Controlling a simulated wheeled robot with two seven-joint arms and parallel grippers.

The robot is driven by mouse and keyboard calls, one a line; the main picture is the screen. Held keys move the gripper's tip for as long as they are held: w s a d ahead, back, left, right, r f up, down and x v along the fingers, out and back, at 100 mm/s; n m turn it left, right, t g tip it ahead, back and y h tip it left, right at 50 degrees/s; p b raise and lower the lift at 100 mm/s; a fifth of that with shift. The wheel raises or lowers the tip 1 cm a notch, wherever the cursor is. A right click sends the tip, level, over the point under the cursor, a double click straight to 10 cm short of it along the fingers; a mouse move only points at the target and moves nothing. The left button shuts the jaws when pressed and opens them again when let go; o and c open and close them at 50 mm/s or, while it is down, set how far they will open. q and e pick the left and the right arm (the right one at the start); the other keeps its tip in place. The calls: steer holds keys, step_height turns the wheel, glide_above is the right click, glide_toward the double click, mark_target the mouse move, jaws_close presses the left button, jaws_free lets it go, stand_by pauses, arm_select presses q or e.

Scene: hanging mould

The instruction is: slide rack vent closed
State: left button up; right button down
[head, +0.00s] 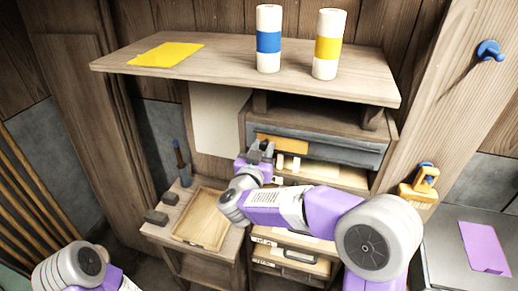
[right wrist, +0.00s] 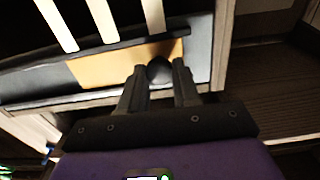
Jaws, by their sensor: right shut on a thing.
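The rack (head: 388,140) stands under the wooden shelf, with a grey panel (head: 345,152) across its upper front. The vent's orange-tan slide (head: 285,144) lies along the left part of this panel. In the right wrist view the orange slide (right wrist: 105,65) bears a dark round knob (right wrist: 159,71). My right gripper (head: 262,152) is at the slide's left end. The right wrist view shows its fingers (right wrist: 158,85) shut on the knob, one on each side. My left arm shows at the lower left, but its gripper is out of view.
The shelf (head: 225,68) above holds a yellow cloth (head: 166,54), a blue-banded roll (head: 268,40) and a yellow-banded roll (head: 328,45). A wooden tray (head: 203,218) sits on the low table at left. An orange tool (head: 420,183) hangs on the right post.

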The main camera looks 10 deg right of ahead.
steer(key=shift+a, duration=0.15)
steer(key=c, duration=1.3)
jaws_free()
steer(key=o, duration=0.5)
steer(key=shift+w+a, duration=0.15)
steer(key=shift+c, duration=0.2)
steer(key=b+v, duration=0.1)
steer(key=v, duration=0.6)
steer(key=shift+s, duration=0.3)
steer(key=shift+a, duration=0.1)
